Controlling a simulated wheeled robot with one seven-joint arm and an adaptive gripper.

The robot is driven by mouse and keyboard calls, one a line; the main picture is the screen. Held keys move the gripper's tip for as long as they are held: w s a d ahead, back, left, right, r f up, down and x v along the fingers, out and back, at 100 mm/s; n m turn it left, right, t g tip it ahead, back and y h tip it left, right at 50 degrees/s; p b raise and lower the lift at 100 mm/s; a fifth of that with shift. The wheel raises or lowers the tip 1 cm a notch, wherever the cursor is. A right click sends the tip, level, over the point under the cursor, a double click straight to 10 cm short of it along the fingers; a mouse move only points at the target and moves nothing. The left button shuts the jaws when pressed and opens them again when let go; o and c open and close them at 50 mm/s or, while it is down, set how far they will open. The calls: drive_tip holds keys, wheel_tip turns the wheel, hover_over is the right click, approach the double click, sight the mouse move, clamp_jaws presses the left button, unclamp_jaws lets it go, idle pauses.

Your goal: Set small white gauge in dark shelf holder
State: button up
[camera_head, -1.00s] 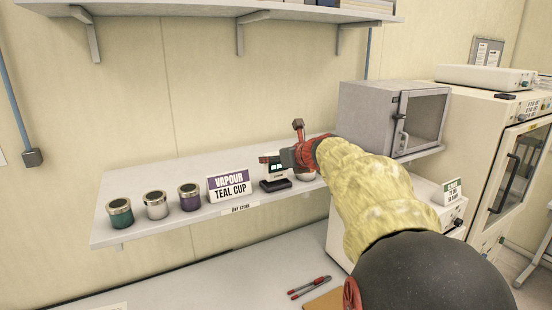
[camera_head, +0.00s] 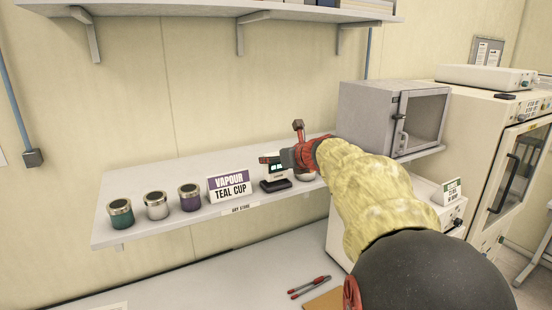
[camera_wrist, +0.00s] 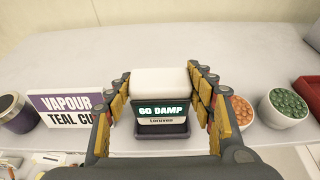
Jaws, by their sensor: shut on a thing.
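The small white gauge (camera_wrist: 160,82) is upright between the fingers of my gripper (camera_wrist: 159,74) in the wrist view. Its dark display reads "60 DAMP". In the head view the gauge (camera_head: 277,168) is partly covered by my gripper (camera_head: 283,160). The dark holder (camera_wrist: 162,136) lies directly under the gauge in the wrist view, and the holder (camera_head: 276,186) sits near the shelf's front edge in the head view. The gauge's lower edge overlaps the holder; I cannot tell whether it rests fully inside. My gripper is shut on the gauge's sides.
A "VAPOUR TEAL CUP" sign (camera_head: 229,187) stands left of the holder on the shelf (camera_head: 130,232), with green, white and purple-banded cups beyond it. Bowls of orange (camera_wrist: 241,110) and green pellets (camera_wrist: 286,108) stand close on the right. A grey cabinet (camera_head: 370,115) is farther right.

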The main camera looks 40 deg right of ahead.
drive_tip(key=shift+f+b, duration=0.8)
drive_tip(key=shift+f, duration=0.3)
idle(0.6)
drive_tip(key=o, duration=1.4)
drive_tip(key=shift+c, duration=0.2)
drive_tip(key=shift+o, duration=0.3)
drive_tip(key=v, duration=1.2)
